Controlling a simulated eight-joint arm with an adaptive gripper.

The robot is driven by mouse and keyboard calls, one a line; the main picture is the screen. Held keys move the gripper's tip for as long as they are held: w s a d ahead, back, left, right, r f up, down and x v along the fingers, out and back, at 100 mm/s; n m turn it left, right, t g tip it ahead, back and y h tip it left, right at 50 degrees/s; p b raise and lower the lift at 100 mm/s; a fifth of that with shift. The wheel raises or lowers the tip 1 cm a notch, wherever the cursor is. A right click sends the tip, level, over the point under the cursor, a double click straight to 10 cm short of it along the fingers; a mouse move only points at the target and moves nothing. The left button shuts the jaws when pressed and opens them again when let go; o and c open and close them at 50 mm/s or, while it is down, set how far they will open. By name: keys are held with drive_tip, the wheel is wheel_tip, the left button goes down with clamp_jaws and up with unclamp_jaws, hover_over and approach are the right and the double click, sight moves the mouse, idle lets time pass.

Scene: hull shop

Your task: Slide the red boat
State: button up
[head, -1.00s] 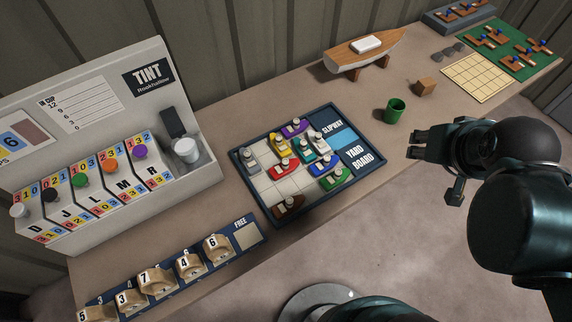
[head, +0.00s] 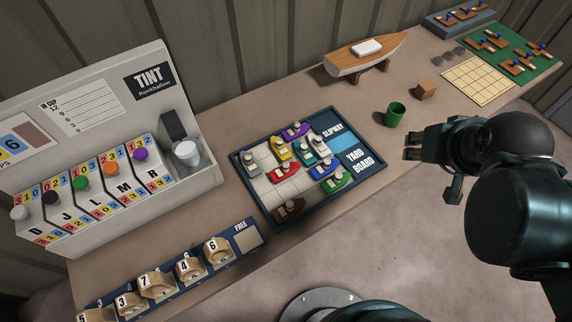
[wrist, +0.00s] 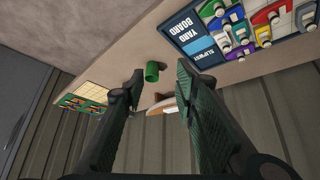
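The red boat (head: 283,171) sits among several other small boats on the blue-edged yard board (head: 268,207). It carries a pale cabin and a peg, and stands near the middle of the board, in front of the yellow boat (head: 280,149). The blue slipway strip (head: 344,141) is at the board's right side. My gripper (head: 409,146) is open and empty, above and to the right of the board, well apart from the red boat. In the wrist view my gripper's fingers (wrist: 160,72) stand wide apart with nothing between them.
A green cup (head: 395,114) and a wooden block (head: 426,90) stand behind my gripper. A model boat (head: 366,58) rests on a stand at the back. The tint machine (head: 150,77) and a rack of numbered blocks (head: 190,270) are at left. Other boats crowd the red one.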

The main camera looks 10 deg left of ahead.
drive_tip(key=w+a+f+n+g, duration=0.2)
drive_tip(key=w+a+n, duration=0.25)
drive_tip(key=a, duration=0.35)
drive_tip(key=n+g+p, duration=0.2)
drive_tip(key=n+g, duration=0.3)
drive_tip(key=n, duration=0.7)
hover_over(286, 164)
drive_tip(key=f, duration=1.6)
drive_tip(key=shift+w+d, duration=0.2)
drive_tip(key=shift+d, duration=0.2)
drive_tip(key=shift+s+a+f+n, duration=0.2)
drive_tip(key=shift+a+f+n, duration=0.2)
drive_tip(key=shift+a+n, duration=0.05)
drive_tip(key=shift+f, duration=0.15)
drive_tip(key=shift+f+b, duration=0.5)
drive_tip(key=shift+f, duration=3.25)
clamp_jaws()
